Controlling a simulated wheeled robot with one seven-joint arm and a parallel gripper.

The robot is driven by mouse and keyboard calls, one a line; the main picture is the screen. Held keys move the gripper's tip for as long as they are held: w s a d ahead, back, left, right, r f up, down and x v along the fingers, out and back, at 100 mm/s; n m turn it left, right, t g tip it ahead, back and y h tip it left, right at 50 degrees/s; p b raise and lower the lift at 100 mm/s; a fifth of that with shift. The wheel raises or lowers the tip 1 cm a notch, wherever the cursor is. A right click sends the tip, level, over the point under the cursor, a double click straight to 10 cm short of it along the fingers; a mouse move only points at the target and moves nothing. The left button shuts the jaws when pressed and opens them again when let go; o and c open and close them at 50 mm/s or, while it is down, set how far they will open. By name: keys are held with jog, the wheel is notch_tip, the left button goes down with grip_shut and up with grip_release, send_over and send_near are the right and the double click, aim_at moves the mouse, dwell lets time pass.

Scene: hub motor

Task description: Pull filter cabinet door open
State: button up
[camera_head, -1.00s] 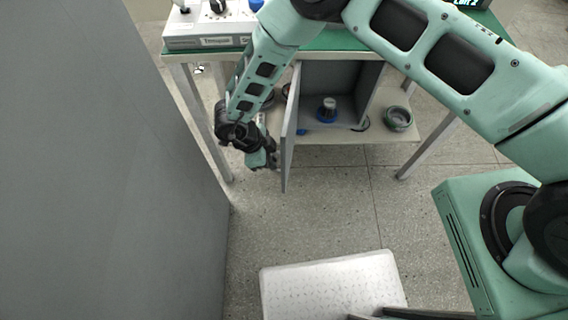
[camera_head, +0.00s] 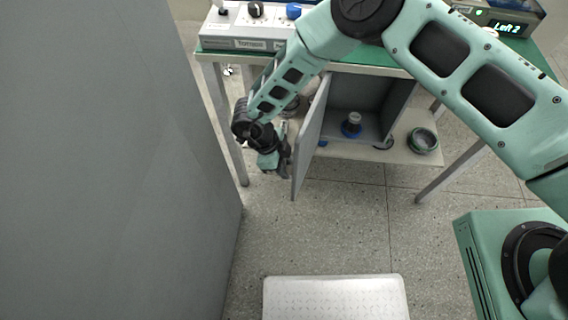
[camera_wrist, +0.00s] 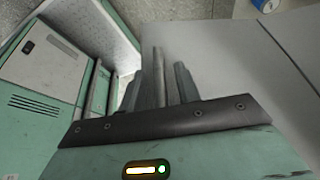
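The filter cabinet (camera_head: 404,100) is under the table, and its grey door (camera_head: 310,135) stands swung well out from the opening. My gripper (camera_head: 277,168) is on the left side of the door, close to its free edge. In the wrist view the fingers of my gripper (camera_wrist: 160,90) are apart, with a thin grey bar (camera_wrist: 159,65) between them. I cannot tell whether this bar is a handle or the door's edge, or whether the fingers touch it. The flat door panel (camera_wrist: 220,60) spreads to the right. A blue-based part (camera_head: 351,125) stands inside the cabinet.
A tall grey panel (camera_head: 110,160) fills the left side. A round dark part (camera_head: 422,141) lies on the lower shelf. A white ridged platform (camera_head: 335,298) is in front. The floor between is clear.

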jog(key=b+v, duration=0.1)
jog(key=v, duration=1.6)
jog(key=shift+r, duration=0.2)
